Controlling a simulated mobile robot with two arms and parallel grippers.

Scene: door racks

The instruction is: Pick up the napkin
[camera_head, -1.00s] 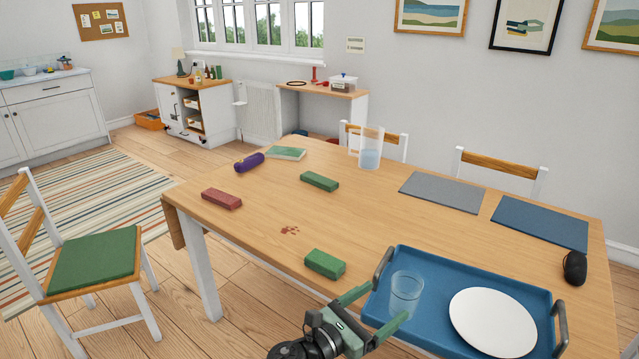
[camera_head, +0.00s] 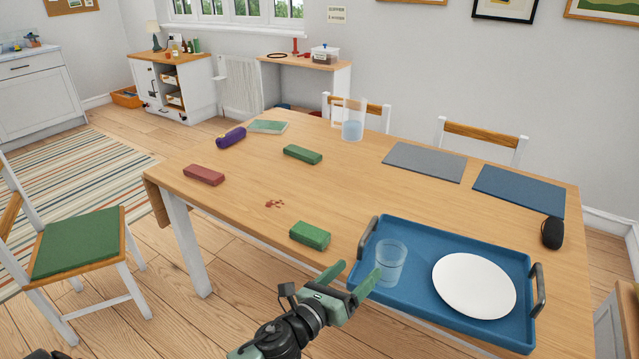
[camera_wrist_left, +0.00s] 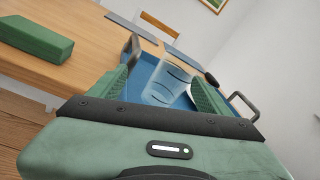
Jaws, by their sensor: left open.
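No thing is plainly a napkin; I cannot tell which one is meant. A flat pale green item (camera_head: 267,126), perhaps a folded cloth or a book, lies at the far left of the table. Thick green oblong pieces lie at the near edge (camera_head: 310,235) and mid-table (camera_head: 302,154); a red one (camera_head: 204,175) lies at the left. My left gripper (camera_head: 361,267) is open and empty at the tray's left edge. In the left wrist view, the gripper (camera_wrist_left: 160,88) has the clear glass (camera_wrist_left: 168,84) beyond its fingers. The right gripper is not in view.
A blue tray (camera_head: 400,300) holds the clear glass (camera_head: 390,264) and a white plate (camera_head: 474,285). A pitcher (camera_head: 353,120), purple bottle (camera_head: 231,137), grey mat (camera_head: 424,161), blue mat (camera_head: 518,191) and black mouse (camera_head: 552,232) are also on the table. Red spots (camera_head: 274,204) mark the clear middle.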

